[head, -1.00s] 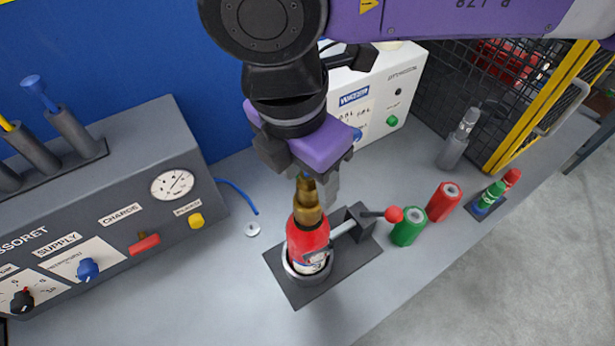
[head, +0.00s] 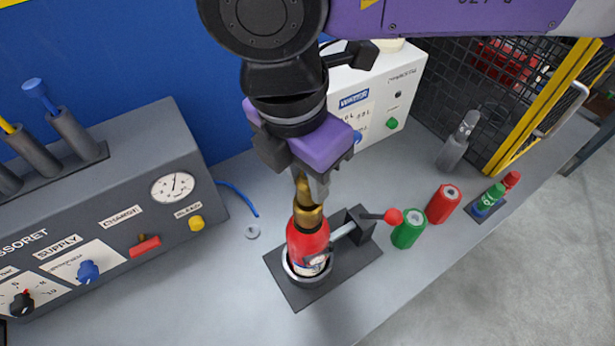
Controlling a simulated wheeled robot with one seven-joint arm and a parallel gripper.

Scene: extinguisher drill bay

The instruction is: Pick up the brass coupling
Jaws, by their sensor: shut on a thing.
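The brass coupling (head: 306,213) is upright at the top of the red bottle (head: 308,242). I cannot tell whether a gap lies between them. The bottle stands in a ring on a dark clamp base (head: 290,290). My gripper (head: 311,184) points down from above and is shut on the upper part of the coupling. The fingers hide some of the coupling's upper right side.
A clamp lever with a red knob (head: 393,216) is right of the bottle, near a green cylinder (head: 408,229) and a red cylinder (head: 443,204). The grey charging panel (head: 120,215) stands left. A small washer (head: 252,231) lies on the bench.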

